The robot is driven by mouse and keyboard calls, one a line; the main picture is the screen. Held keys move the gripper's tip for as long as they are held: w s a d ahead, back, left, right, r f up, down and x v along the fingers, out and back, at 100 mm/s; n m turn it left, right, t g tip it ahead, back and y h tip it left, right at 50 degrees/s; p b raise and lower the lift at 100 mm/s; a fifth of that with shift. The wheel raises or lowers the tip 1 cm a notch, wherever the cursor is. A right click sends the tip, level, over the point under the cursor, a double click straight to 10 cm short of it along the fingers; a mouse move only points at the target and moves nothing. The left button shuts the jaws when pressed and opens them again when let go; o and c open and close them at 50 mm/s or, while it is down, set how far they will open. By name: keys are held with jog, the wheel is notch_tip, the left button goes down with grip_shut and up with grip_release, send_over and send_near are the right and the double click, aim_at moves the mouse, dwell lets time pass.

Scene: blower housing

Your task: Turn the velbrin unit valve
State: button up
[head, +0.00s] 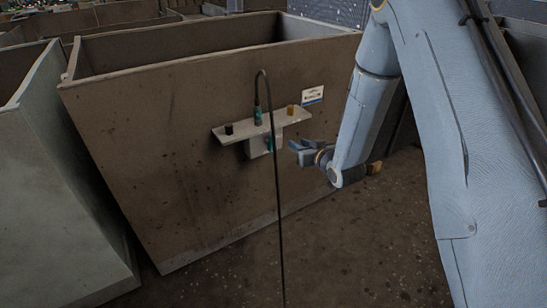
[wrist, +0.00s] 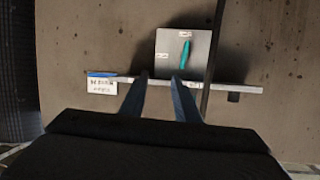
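The valve appears to be a small teal handle (wrist: 185,53) on a grey plate (wrist: 168,63) with small white labels, in the wrist view. In the head view the teal handle (head: 269,143) is small, on the box beneath a light shelf (head: 240,129) on a brown bin wall. My gripper (head: 294,148) is just right of the handle in the head view. In the wrist view its two fingers (wrist: 160,77) are apart with nothing between them. Their tips overlap the shelf edge, below and left of the handle. I cannot tell the remaining distance in depth.
A thin dark hose (head: 277,200) rises in front of the shelf and bends into a teal fitting (head: 257,115); it also passes right of the handle in the wrist view (wrist: 214,50). Black (head: 229,129) and yellow (head: 290,109) knobs top the shelf. A grey bin (head: 60,190) stands left.

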aim_at(272, 145)
jog(key=a+f+t+y+b, duration=0.2)
jog(key=a+f+y+b, duration=0.15)
jog(key=a+f, duration=0.2)
jog(key=shift+n, duration=0.4)
jog(key=x, duration=0.7)
jog(key=shift+w+d+f, duration=0.1)
jog(key=shift+w+f, duration=0.15)
jog(key=shift+w, duration=0.3)
grip_shut()
